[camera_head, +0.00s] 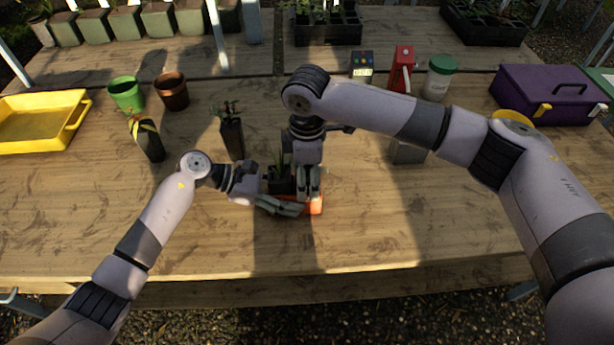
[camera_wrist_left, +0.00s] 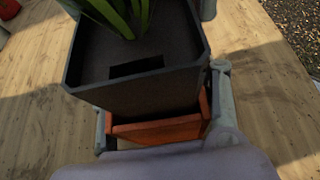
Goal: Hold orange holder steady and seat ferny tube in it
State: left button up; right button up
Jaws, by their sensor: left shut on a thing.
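The orange holder (camera_head: 315,206) is on the bench in front of me; it also shows in the left wrist view (camera_wrist_left: 160,131). My left gripper (camera_head: 284,206) is shut on it, with fingers on two opposite sides. The ferny tube (camera_head: 279,186) is a dark square pot with long green leaves. In the left wrist view the tube (camera_wrist_left: 145,90) is over the holder's opening, slightly askew to it, and hides most of the inside. I cannot tell how deep its base is. My right gripper (camera_head: 307,187) points down, its fingers flanking the tube's far end.
Another planted tube (camera_head: 233,138) stands close behind my left gripper, and a ribboned one (camera_head: 149,142) farther left. Green (camera_head: 126,94) and brown (camera_head: 172,92) pots, a yellow tray (camera_head: 40,122) and a purple toolbox (camera_head: 546,94) are farther off. The front of the bench is clear.

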notch_tip(320, 180, up, 11)
jog(key=shift+r, duration=0.1)
dwell(0.6)
pick_arm(q)
jog(key=o, duration=1)
jog(key=shift+c, duration=0.2)
jog(key=v, duration=1.1)
jog(key=shift+a+r, duration=0.15)
jog(key=shift+a, duration=0.15)
jog(key=shift+a+r, duration=0.15)
